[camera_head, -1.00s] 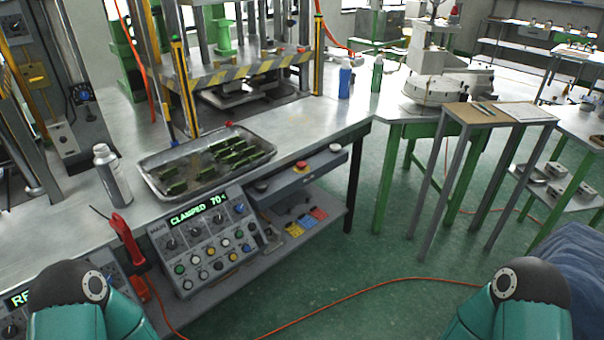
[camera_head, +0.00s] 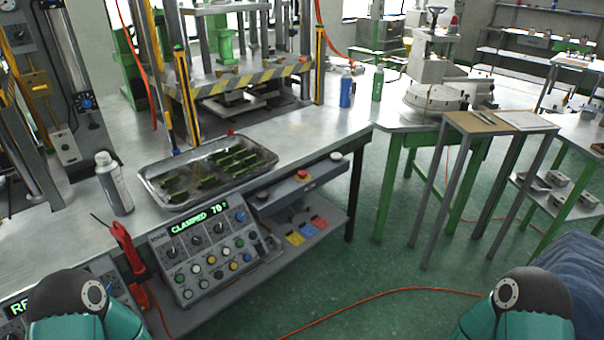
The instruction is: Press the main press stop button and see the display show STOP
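The main press control panel (camera_head: 215,245) is a grey sloped box at the front of the bench, lower left of centre. Its green display (camera_head: 200,217) reads "CLAMPED 70" with a small unclear mark after it. Below the display are dark knobs and several coloured buttons in white, green, yellow, blue and red. Their labels are too small to read, so I cannot tell which one is the stop button. Parts of my two arms, teal with dark joints, show at the bottom left and bottom right. Neither gripper is in view.
A metal tray (camera_head: 150,187) with green pieces sits behind the panel, in front of the press with striped bars (camera_head: 235,80). A grey spray can (camera_head: 113,183) and a red-handled tool (camera_head: 127,245) are left of the panel. A second panel is partly visible at bottom left.

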